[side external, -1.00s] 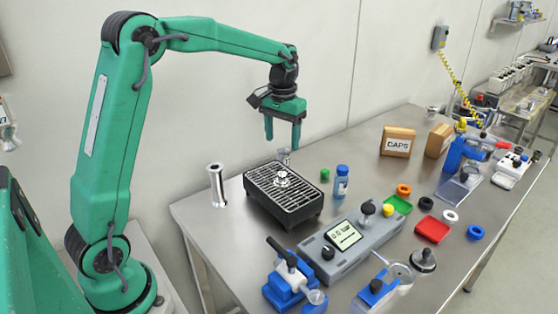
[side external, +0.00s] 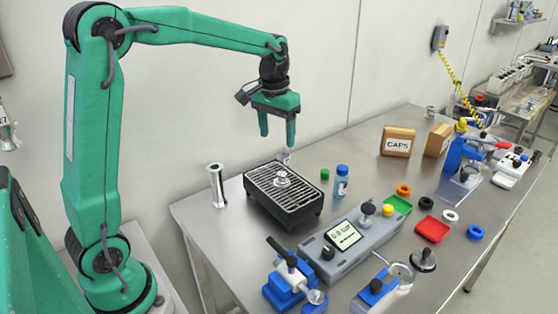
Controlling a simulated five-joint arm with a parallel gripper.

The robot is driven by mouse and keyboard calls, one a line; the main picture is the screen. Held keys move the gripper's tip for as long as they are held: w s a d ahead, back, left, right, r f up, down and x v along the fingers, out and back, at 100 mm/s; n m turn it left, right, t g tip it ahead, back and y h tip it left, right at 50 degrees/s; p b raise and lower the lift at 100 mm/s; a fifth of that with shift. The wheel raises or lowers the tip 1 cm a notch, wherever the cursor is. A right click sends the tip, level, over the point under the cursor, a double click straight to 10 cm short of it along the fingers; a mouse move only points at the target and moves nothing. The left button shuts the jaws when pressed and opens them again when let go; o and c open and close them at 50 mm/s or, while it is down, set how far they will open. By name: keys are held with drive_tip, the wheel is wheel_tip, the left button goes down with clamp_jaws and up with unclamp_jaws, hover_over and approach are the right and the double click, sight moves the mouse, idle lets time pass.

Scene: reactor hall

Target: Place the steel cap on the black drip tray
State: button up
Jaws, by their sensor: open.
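The steel cap (side external: 281,178) rests on the slatted top of the black drip tray (side external: 292,219), near the middle of its grille. The tray stands on the steel table, towards its left end. My gripper (side external: 277,140) hangs above the back of the tray with its fingers pointing down. It is open and empty, apart from the cap and above it. The cap's underside, against the slats, is hidden.
A steel flanged tube (side external: 216,185) stands left of the tray. A blue-capped bottle (side external: 341,181) and a green cap (side external: 325,174) stand to its right. A grey gauge unit (side external: 350,241) lies in front. A CAPS box (side external: 397,142) stands further back.

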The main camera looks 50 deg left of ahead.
drive_tip(key=s+d+m+t, duration=0.1)
drive_tip(key=s+d+t, duration=0.1)
drive_tip(key=s, duration=0.8)
drive_tip(key=s+d+r+m+t, duration=0.1)
drive_tip(key=s+d, duration=0.4)
drive_tip(key=s, duration=0.6)
drive_tip(key=shift+s+r+m+t, duration=0.3)
drive_tip(key=shift+t, duration=0.6)
